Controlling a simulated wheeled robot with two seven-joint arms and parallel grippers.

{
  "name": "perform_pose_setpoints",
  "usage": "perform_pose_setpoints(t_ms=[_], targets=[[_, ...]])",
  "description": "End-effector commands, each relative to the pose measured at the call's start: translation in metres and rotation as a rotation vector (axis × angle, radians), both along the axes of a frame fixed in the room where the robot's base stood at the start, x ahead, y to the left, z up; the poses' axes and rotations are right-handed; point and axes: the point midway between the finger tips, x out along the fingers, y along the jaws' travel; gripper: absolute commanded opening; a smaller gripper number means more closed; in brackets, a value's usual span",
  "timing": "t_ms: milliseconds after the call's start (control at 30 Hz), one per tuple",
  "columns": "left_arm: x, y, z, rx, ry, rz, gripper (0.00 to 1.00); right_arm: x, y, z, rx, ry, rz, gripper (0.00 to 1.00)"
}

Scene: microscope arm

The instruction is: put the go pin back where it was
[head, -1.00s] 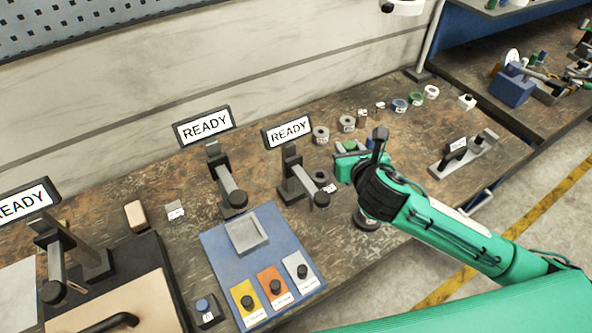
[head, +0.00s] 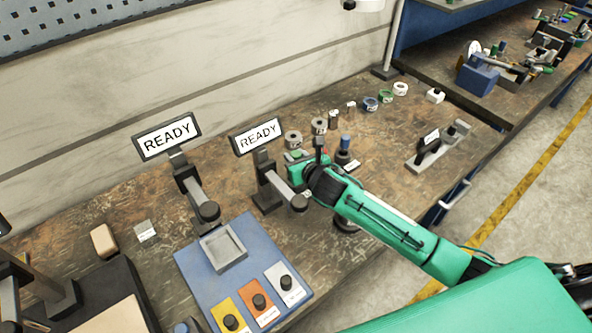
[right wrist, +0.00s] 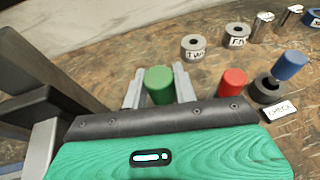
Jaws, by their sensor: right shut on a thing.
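My right gripper (head: 295,158) is low over the bench, just right of the second READY stand. In the right wrist view its two grey fingers (right wrist: 159,86) are shut on a green cylinder (right wrist: 160,84), which I take for the go pin. The pin looks upright, and its lower end is hidden by the gripper body. A red pin (right wrist: 232,82) stands just right of the fingers. A blue pin (right wrist: 290,65) stands in a black round base (right wrist: 265,90), with a small white label (right wrist: 281,111) in front. My left gripper is not in view.
A READY stand (head: 257,136) with a grey arm is close left of the gripper. Labelled grey rings (right wrist: 194,46) stand behind. A blue board (head: 190,262) with yellow, orange and grey plates lies at front left. A grey fixture (head: 437,147) stands at right.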

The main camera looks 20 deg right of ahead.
Motion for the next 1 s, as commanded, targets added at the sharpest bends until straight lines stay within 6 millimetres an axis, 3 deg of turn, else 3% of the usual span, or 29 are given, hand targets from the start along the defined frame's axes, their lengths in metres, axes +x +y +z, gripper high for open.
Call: perform_pose_setpoints(t_ms=[367, 767, 800, 867, 1000], targets=[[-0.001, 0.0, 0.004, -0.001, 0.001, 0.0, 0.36, 0.0, 0.0, -0.043, 0.002, 0.0, -0.001, 0.0], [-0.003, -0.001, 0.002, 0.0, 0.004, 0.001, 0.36, 0.0, 0.0, -0.048, -0.001, -0.002, 0.0, 0.0], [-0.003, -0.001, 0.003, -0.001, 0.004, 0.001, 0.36, 0.0, 0.0, -0.048, 0.0, -0.002, 0.0, 0.36], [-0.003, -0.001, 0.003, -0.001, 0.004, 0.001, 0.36, 0.0, 0.0, -0.048, 0.0, -0.001, 0.0, 0.48], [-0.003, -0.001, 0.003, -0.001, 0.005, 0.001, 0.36, 0.0, 0.0, -0.048, 0.0, -0.001, 0.0, 0.5]])
